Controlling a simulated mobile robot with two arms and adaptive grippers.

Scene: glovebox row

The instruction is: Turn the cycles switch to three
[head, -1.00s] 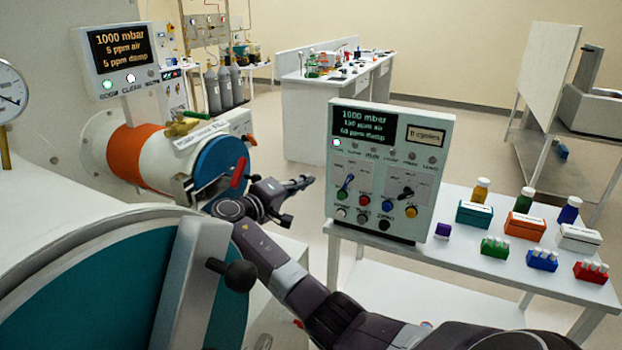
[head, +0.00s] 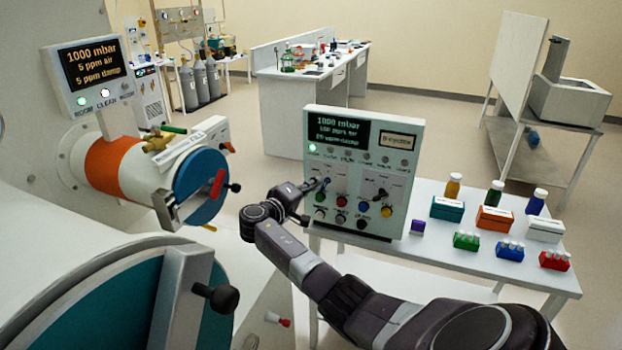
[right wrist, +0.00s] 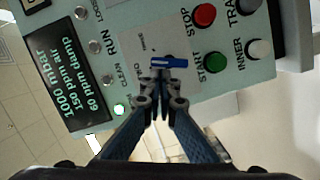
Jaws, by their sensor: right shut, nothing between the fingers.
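A grey-green control panel (head: 357,227) stands upright on the white table's left end. Its face has a dark readout, a small cycles display (head: 398,139) and two rotary switches, one blue-handled (head: 325,183) on the left, one dark-handled (head: 381,194) on the right. The labels are too small to tell which is the cycles switch. My right gripper (head: 312,186) is shut and empty, its fingertips close to the blue-handled switch. In the right wrist view the fingertips (right wrist: 164,77) are just short of the blue handle (right wrist: 171,62); contact cannot be told. My left gripper is out of view.
Green (right wrist: 215,62) and red (right wrist: 204,16) buttons sit near the blue handle. The white table (head: 450,258) carries small boxes, bottles and vial racks right of the panel. A glovebox port with a blue door (head: 200,185) is left of my arm.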

